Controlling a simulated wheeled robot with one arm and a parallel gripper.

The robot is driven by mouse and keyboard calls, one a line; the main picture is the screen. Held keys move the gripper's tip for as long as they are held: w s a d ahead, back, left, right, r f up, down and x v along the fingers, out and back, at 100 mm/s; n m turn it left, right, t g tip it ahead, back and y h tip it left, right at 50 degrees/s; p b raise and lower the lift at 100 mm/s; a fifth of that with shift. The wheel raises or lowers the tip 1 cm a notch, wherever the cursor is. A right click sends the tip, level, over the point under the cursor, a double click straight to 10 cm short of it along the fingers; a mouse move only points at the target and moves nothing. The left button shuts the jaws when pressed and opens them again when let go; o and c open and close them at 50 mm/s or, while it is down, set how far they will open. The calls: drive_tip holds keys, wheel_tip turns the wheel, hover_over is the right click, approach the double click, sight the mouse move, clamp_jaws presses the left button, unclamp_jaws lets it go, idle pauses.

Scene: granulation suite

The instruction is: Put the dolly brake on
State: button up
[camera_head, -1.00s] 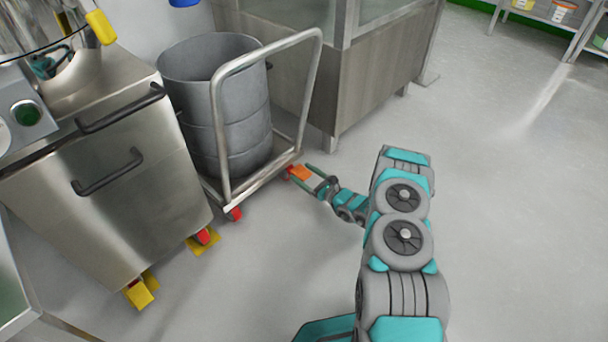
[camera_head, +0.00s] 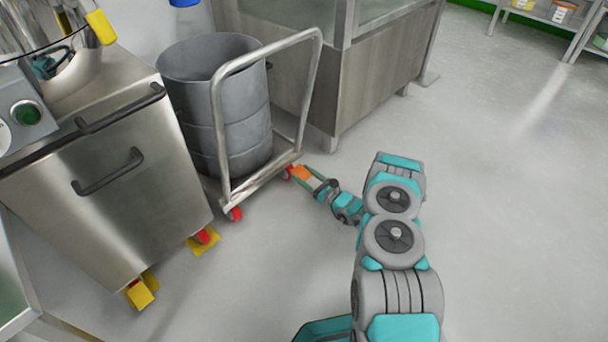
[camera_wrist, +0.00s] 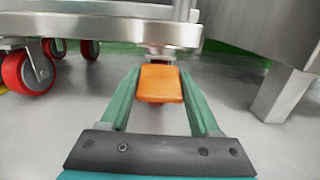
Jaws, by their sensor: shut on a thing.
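The dolly (camera_head: 251,186) is a low steel frame with a tall push handle and red wheels, and it carries a grey drum (camera_head: 222,105). An orange brake pedal (camera_head: 301,172) sticks out at its near right corner caster. In the wrist view the orange pedal (camera_wrist: 160,84) lies between the green fingers, under the dolly's steel edge (camera_wrist: 100,30). My gripper (camera_head: 312,177) is at this corner, low over the floor, shut on the brake pedal; it also shows in the wrist view (camera_wrist: 160,95). The pedal's exact tilt is hard to tell, and the caster behind it is mostly hidden.
A steel cabinet (camera_head: 110,195) with yellow-pedalled casters stands left of the dolly. A steel-framed booth (camera_head: 375,75) stands close behind and right, its leg (camera_wrist: 285,95) near my gripper. Shelves (camera_head: 560,20) are far right. The floor on the right is clear.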

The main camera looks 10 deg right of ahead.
drive_tip(key=shift+f+t+y, duration=0.3)
drive_tip(key=shift+t, duration=0.1)
drive_tip(key=o, duration=1.4)
drive_tip(key=shift+c, duration=0.2)
drive_tip(key=shift+r, duration=0.1)
drive_tip(key=shift+r, duration=0.5)
wheel_tip(320, 180, up, 3)
drive_tip(key=shift+f+p, duration=0.1)
drive_tip(key=shift+p, duration=0.3)
drive_tip(key=s+r+p, duration=0.1)
drive_tip(key=s+p, duration=0.2)
drive_tip(key=s, duration=1.3)
